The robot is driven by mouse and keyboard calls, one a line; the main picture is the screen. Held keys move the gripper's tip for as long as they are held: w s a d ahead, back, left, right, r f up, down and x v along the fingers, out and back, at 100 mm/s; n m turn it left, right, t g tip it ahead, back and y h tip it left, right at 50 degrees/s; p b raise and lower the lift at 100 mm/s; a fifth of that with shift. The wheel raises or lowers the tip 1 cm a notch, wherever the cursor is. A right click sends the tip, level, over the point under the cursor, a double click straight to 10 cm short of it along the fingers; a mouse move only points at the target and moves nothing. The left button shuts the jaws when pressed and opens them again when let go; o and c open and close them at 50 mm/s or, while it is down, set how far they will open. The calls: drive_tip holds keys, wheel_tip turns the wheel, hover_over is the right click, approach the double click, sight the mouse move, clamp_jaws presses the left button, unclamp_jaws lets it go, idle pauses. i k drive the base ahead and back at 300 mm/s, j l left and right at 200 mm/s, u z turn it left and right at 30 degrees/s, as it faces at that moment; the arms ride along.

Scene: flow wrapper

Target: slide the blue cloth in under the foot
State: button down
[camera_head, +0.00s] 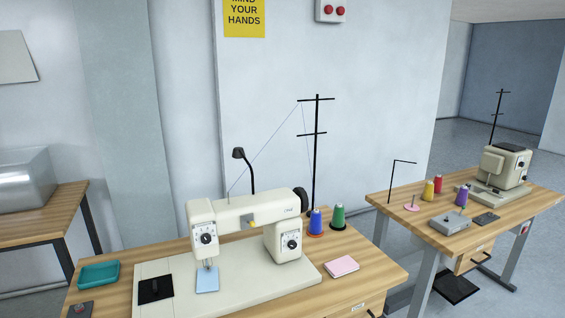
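A small light blue cloth (207,283) lies flat on the pale bed of the near sewing machine (243,215), below its needle head. The presser foot (208,263) is small in this view and sits at the cloth's far edge. I cannot tell whether that edge is under the foot or just in front of it. My gripper is not in view.
A black square plate (156,289) is on the bed left of the cloth. A teal tray (99,273) stands on the table at left, a pink pad (341,266) at right. Blue (316,222) and green (338,217) thread cones stand behind. A second machine (503,172) is farther right.

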sight(207, 281)
drive_tip(key=l, duration=0.3)
drive_tip(key=i+j, duration=0.1)
drive_tip(key=j, duration=0.3)
drive_tip(key=i+j, duration=0.1)
drive_tip(key=j, duration=0.35)
drive_tip(key=i+j, duration=0.1)
drive_tip(key=j, duration=0.7)
drive_tip(key=i+j, duration=0.15)
drive_tip(key=j, duration=0.3)
drive_tip(key=i+j, duration=0.1)
drive_tip(key=j, duration=0.3)
drive_tip(key=u, duration=0.05)
